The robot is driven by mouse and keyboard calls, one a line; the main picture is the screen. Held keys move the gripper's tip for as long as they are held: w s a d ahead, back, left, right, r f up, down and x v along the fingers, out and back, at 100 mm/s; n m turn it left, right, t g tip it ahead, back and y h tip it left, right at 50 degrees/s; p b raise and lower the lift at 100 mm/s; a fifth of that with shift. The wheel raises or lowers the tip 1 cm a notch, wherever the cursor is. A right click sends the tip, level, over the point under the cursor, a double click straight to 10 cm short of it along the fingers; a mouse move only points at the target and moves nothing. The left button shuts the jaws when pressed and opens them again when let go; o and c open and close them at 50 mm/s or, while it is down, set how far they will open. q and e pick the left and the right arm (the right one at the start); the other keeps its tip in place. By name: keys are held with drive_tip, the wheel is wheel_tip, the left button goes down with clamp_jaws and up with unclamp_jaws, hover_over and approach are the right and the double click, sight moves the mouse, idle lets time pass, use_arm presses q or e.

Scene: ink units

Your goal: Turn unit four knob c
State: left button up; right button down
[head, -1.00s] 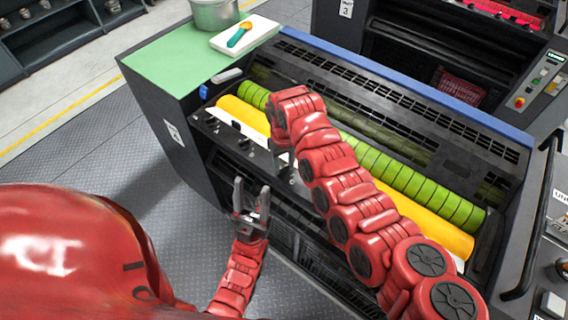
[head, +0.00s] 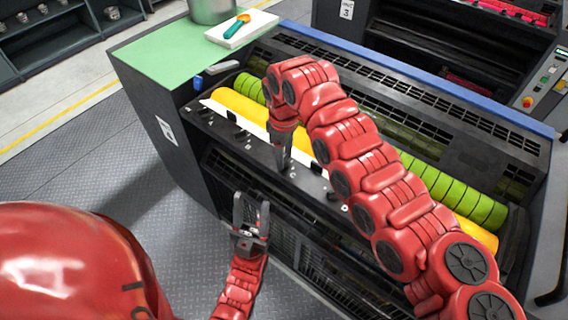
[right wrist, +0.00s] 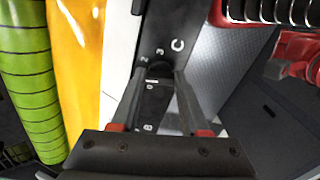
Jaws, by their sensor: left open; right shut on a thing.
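Unit four is the dark press with a number label (head: 165,129) on its side panel. A ledge (head: 203,117) with small dark knobs runs along its near side. My right gripper (head: 284,165) points down at this ledge. In the right wrist view its fingertips (right wrist: 160,76) are shut on a dark knob (right wrist: 157,70). A white letter C and small dial numbers are printed beside this knob. The fingers and the knob's dark colour make its exact angle hard to tell. My left gripper (head: 251,212) is open and empty, in front of the unit and apart from it.
A yellow roller (head: 235,103) and a green banded roller (head: 249,85) lie behind the ledge. Metal floor (head: 100,150) is clear at left.

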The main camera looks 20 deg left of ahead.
drive_tip(key=shift+n+b, duration=1.2)
drive_tip(key=shift+n, duration=0.1)
drive_tip(key=shift+c, duration=2)
unclamp_jaws()
drive_tip(key=shift+r, duration=0.15)
